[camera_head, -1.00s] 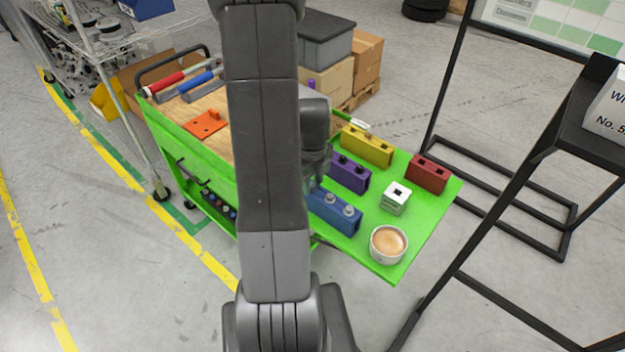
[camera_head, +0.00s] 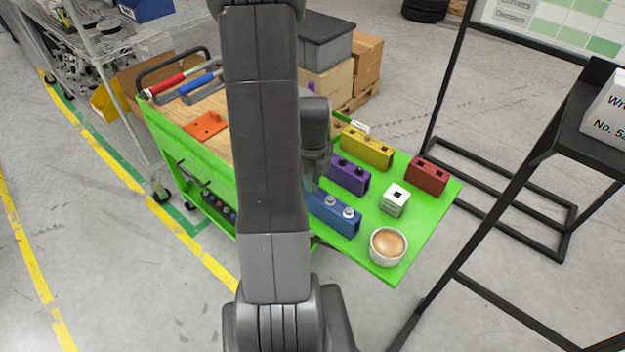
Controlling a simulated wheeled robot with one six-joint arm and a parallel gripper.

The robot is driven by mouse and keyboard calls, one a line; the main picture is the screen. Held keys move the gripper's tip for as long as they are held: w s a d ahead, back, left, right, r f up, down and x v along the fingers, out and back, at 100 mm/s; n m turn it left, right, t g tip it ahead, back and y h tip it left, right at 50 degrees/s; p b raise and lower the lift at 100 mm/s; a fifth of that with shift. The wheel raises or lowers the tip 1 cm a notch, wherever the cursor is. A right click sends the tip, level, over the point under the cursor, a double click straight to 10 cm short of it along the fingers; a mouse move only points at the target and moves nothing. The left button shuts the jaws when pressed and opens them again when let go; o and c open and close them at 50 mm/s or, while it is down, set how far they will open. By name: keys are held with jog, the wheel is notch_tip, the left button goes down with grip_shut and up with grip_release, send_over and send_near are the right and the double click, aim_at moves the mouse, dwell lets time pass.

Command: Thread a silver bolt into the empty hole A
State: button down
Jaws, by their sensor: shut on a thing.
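My gripper (camera_head: 314,183) points down at the left end of the blue block (camera_head: 343,228), partly hidden by my arm. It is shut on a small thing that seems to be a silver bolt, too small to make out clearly. Two silver bolt heads (camera_head: 348,212) show on top of the blue block. Behind it are a purple block (camera_head: 350,180) with a dark spot on top, a yellow block (camera_head: 368,152) and a red block (camera_head: 428,178) with dark square openings. No letter A is readable.
A small white block (camera_head: 395,203) with a dark square opening and a white cup of brown drink (camera_head: 388,246) stand on the green cart top (camera_head: 425,215). An orange bracket (camera_head: 206,126) lies on the wooden part. A dark metal stand (camera_head: 545,150) rises to the right.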

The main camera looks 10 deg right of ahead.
jog(key=shift+r+p, duration=2)
jog(key=shift+r, duration=1.15)
jog(key=shift+a, duration=0.1)
